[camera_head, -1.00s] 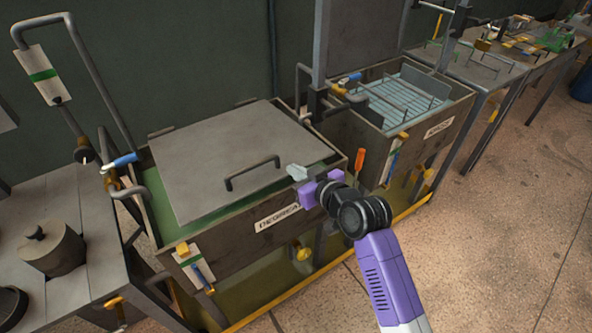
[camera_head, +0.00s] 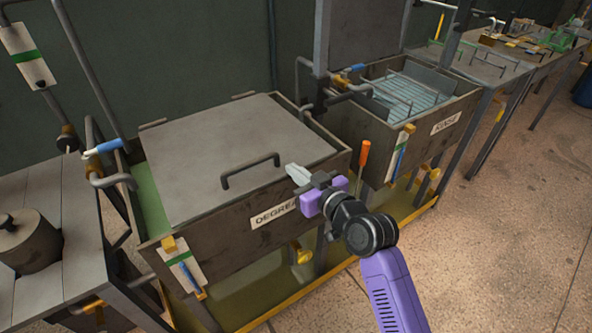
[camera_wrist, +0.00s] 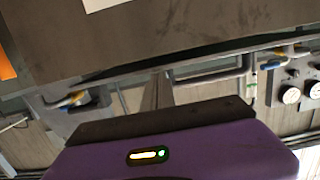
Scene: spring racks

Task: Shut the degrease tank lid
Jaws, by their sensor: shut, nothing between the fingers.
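The degrease tank (camera_head: 225,225) stands in the middle of the head view, with a label on its front wall partly hidden by my gripper. Its flat grey lid (camera_head: 235,150) lies down over the tank opening, and green liquid shows along the left side. A dark bar handle (camera_head: 250,170) sits near the lid's front edge. My gripper (camera_head: 292,172) is shut and empty at the tank's front right corner, to the right of the handle and apart from it. The wrist view shows the purple gripper body (camera_wrist: 180,150) below a dark brown wall, probably the tank's; the fingertips are not clear there.
The rinse tank (camera_head: 445,125) with its wire rack stands to the right. An orange-handled tool (camera_head: 364,153) stands between the tanks. A bench with a lidded pot (camera_head: 28,240) is at the left. A yellow rail (camera_head: 330,255) runs low in front; the floor (camera_head: 500,230) at right is clear.

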